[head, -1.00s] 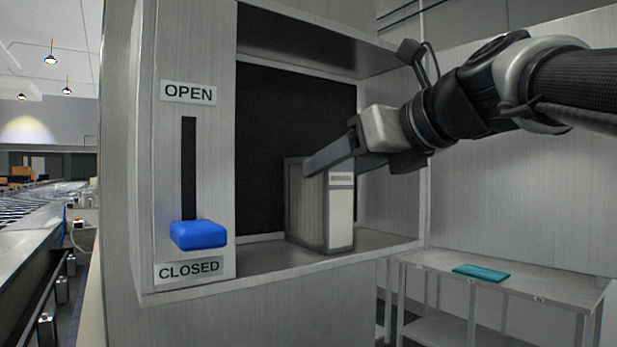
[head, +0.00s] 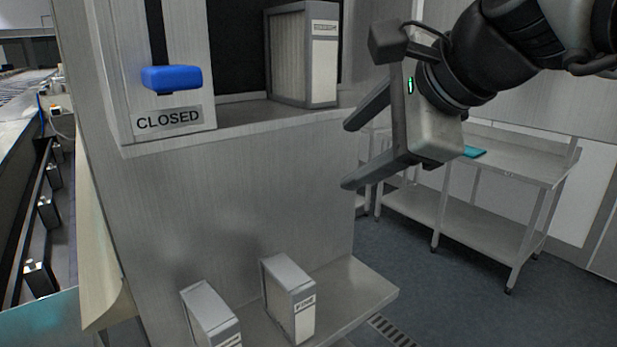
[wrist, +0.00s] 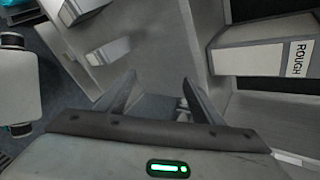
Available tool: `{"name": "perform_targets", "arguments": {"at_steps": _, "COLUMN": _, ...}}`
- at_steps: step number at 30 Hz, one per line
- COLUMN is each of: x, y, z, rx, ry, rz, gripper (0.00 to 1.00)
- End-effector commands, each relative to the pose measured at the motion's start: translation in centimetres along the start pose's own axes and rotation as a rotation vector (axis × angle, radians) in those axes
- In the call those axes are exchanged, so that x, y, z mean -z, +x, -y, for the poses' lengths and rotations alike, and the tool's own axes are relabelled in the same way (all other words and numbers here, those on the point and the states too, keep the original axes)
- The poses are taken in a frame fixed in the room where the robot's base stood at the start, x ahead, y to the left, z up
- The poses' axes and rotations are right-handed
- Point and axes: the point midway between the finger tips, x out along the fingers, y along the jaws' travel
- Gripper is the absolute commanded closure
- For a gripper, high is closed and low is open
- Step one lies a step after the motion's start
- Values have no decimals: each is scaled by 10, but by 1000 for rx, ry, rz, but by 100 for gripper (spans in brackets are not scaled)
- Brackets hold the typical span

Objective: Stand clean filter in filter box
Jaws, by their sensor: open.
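The filter box is a grey metal cabinet (head: 250,190) with an open bay at the top. A pleated filter (head: 305,60) with a grey frame stands upright in the bay; in the wrist view it shows at the right (wrist: 262,55) with a label reading ROUGH. Two more filters stand on the low ledge: a left one (head: 208,315) with an unreadable label and a right one (head: 288,290) whose label seems to read FINE. My gripper (head: 349,155) is open and empty, right of the cabinet, below the bay and above the ledge. It also shows in the wrist view (wrist: 158,82).
A blue slide handle (head: 171,79) sits low in its slot, just above the CLOSED label. The ledge (head: 350,285) juts from the cabinet. Floor at the right is clear.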

Motion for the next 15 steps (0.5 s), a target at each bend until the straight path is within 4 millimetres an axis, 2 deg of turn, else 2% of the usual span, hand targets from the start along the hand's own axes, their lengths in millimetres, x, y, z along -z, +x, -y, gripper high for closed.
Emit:
{"name": "perform_targets", "arguments": {"at_steps": 1, "x": 11, "y": 11, "z": -35, "rx": -59, "ry": -205, "rz": -43, "gripper": 39}}
{"name": "perform_targets", "arguments": {"at_steps": 6, "x": 54, "y": 35, "z": -135, "rx": -286, "ry": -916, "rz": -112, "gripper": 39}}
{"name": "perform_targets", "arguments": {"at_steps": 10, "x": 79, "y": 42, "z": -188, "rx": -436, "ry": -1317, "rz": -95, "gripper": 39}}
{"name": "perform_targets", "arguments": {"at_steps": 12, "x": 88, "y": 44, "z": -206, "rx": -491, "ry": -1458, "rz": -78, "gripper": 39}}
{"name": "perform_targets", "arguments": {"at_steps": 15, "x": 95, "y": 45, "z": -219, "rx": -535, "ry": -1572, "rz": -60, "gripper": 39}}
